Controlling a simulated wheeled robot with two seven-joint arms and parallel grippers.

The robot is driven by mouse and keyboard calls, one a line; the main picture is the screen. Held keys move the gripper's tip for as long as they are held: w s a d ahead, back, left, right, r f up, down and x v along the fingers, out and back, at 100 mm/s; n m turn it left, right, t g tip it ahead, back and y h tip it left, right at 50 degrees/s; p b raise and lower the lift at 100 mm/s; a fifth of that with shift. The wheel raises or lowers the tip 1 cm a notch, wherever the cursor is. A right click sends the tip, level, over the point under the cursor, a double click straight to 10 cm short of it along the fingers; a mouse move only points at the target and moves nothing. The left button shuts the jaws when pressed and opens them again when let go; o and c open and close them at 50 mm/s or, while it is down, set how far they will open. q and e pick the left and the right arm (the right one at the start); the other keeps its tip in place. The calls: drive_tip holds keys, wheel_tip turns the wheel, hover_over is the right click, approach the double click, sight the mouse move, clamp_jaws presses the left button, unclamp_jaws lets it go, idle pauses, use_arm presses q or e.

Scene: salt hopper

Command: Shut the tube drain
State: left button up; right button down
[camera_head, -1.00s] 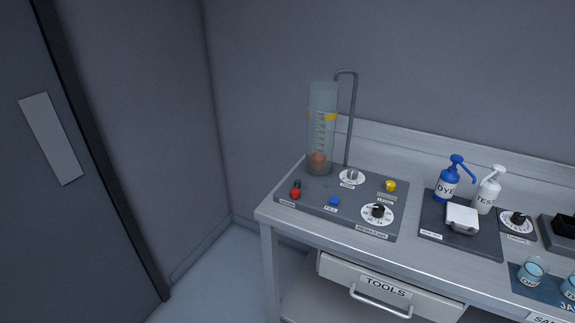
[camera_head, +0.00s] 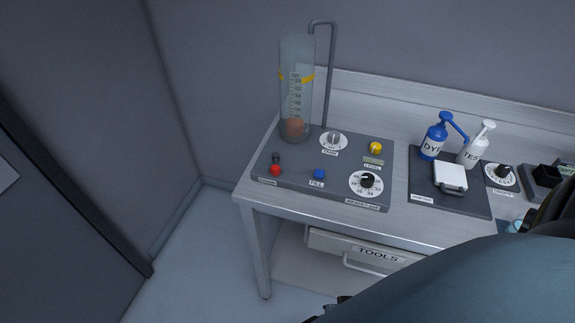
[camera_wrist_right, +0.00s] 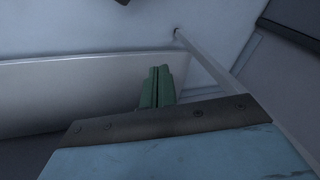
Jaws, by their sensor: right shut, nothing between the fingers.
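The clear graduated tube (camera_head: 297,90) stands upright at the back left of a grey control panel (camera_head: 330,191). It has yellow marks and a reddish ball (camera_head: 295,127) near its bottom. A red-tipped drain handle (camera_head: 276,170) sits at the panel's left front corner, with a dark part just behind it; its label is too small to read surely. My right gripper (camera_wrist_right: 157,87) shows green fingers in the right wrist view, shut and empty, apart from the panel. My left gripper is not in view.
The panel also holds a blue FILL button (camera_head: 319,174), a yellow knob (camera_head: 376,147), a grey knob (camera_head: 333,139) and a black dial (camera_head: 366,183). Dye and test bottles stand to the right. My arm covers the lower right. The TOOLS drawer (camera_head: 358,251) is below.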

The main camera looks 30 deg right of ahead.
drive_tip(key=w+r+m+t+y+p, duration=0.1)
drive_tip(key=w+r+m, duration=0.15)
drive_tip(key=r, duration=0.45)
drive_tip(key=w+a+r+m+t+y+p, duration=0.1)
drive_tip(key=w+r+m, duration=0.1)
drive_tip(key=w+r, duration=0.35)
drive_tip(key=w+r+m+t+y+p, duration=0.1)
drive_tip(key=w+r+m, duration=0.1)
drive_tip(key=r, duration=0.6)
drive_tip(key=m+t+y+p, duration=0.2)
drive_tip(key=m+t, duration=0.2)
drive_tip(key=m, duration=0.8)
approach(280, 173)
drive_tip(key=s+a+f, duration=0.3)
drive_tip(key=s, duration=0.3)
drive_tip(key=d+r+m, duration=0.1)
drive_tip(key=m, duration=0.1)
drive_tip(key=w+d+r+m+t, duration=0.1)
drive_tip(key=w+d+m+t, duration=0.1)
drive_tip(key=m, duration=0.1)
drive_tip(key=shift+d+r+m, duration=0.3)
drive_tip(key=shift+r+m, duration=0.05)
drive_tip(key=shift+r, duration=0.05)
drive_tip(key=shift+w+d+m, duration=0.15)
drive_tip(key=shift+w+m, duration=0.1)
drive_tip(key=shift+m, duration=0.05)
drive_tip(key=b+x, duration=0.1)
drive_tip(key=x, duration=0.8)
drive_tip(key=shift+w+f, duration=0.15)
drive_tip(key=shift+w, duration=0.15)
